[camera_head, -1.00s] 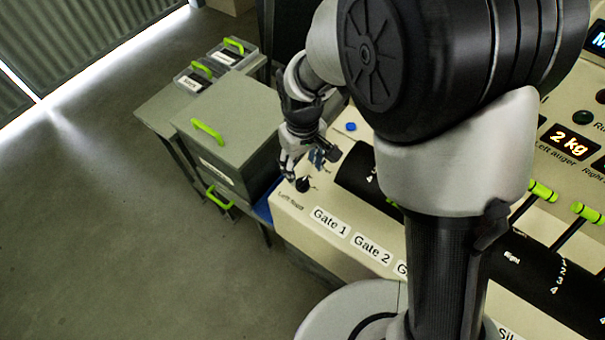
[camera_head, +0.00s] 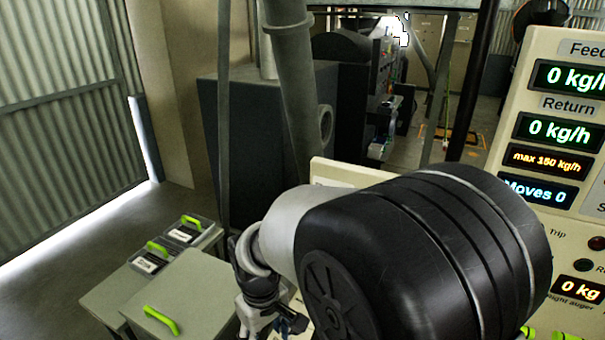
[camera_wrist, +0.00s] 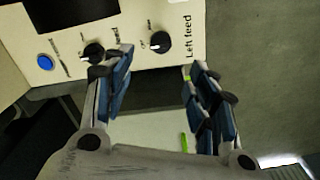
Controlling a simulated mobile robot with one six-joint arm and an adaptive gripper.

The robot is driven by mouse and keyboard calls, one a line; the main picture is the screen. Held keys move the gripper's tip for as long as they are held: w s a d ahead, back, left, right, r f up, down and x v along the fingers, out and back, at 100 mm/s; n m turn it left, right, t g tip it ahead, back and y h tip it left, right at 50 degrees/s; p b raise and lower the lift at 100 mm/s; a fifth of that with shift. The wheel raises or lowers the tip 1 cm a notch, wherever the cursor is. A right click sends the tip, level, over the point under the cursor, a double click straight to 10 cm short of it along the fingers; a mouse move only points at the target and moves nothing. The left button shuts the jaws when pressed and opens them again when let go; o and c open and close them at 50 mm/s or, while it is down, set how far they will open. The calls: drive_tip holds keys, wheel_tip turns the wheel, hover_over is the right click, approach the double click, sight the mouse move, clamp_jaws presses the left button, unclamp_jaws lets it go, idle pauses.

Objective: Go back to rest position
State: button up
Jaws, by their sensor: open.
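My gripper (camera_wrist: 155,88) is open and empty in the wrist view, its two fingers apart. Beyond the fingertips is the cream control panel with a black knob labelled Left feed (camera_wrist: 160,42), a second black knob (camera_wrist: 93,52) and a blue button (camera_wrist: 45,62). The gripper does not appear to hold any of them. In the head view my arm covers much of the panel, and the gripper (camera_head: 268,322) shows only in part at the bottom edge.
The display panel (camera_head: 560,120) reads 0 kg/h at right. Dark machinery (camera_head: 265,140) and a pipe stand behind. Floor at left is clear.

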drive_tip(key=s+d+r+m+t, duration=0.2)
drive_tip(key=s+d+r+m, duration=0.15)
drive_tip(key=d+r, duration=0.55)
drive_tip(key=s+d+r+m+t, duration=0.1)
drive_tip(key=s+d+r+m, duration=0.2)
drive_tip(key=s+d+r, duration=0.5)
drive_tip(key=s+d+m+t, duration=0.1)
drive_tip(key=s+d+m, duration=0.1)
drive_tip(key=d, duration=0.4)
drive_tip(key=shift+s+d+f+t, duration=0.3)
drive_tip(key=shift+s, duration=0.3)
drive_tip(key=shift+m, duration=0.25)
